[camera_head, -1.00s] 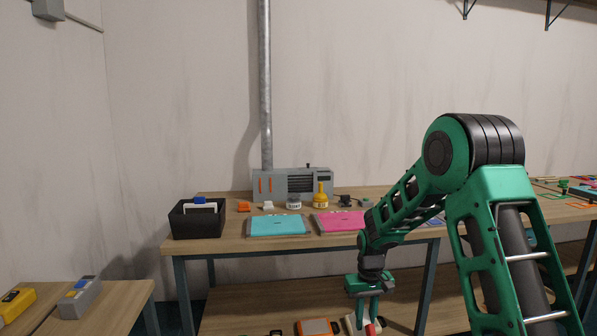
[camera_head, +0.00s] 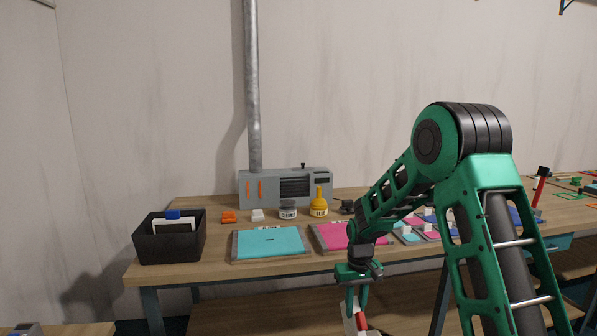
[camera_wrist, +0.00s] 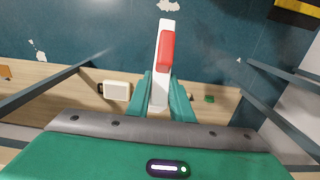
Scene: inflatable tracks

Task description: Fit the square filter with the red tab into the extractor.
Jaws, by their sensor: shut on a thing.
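My gripper (camera_head: 357,300) is shut on the white filter with the red tab (camera_head: 349,322), low in front of the table's front edge. In the wrist view the filter (camera_wrist: 158,88) shows edge-on between the two fingers (camera_wrist: 160,98), with its red tab (camera_wrist: 166,50) on top. The filter's lower part is cut off in the head view. The extractor (camera_head: 264,189) is a grey box at the back of the table, with a dark slatted grille, orange strips on its left part and a metal duct (camera_head: 251,90) rising from it.
A black bin (camera_head: 168,249) at the table's left holds a white piece with a blue tab (camera_head: 173,215). A turquoise panel (camera_head: 270,243) and pink panel (camera_head: 331,236) lie in front. A grey-lidded jar (camera_head: 288,212) and yellow bottle (camera_head: 320,203) stand before the extractor.

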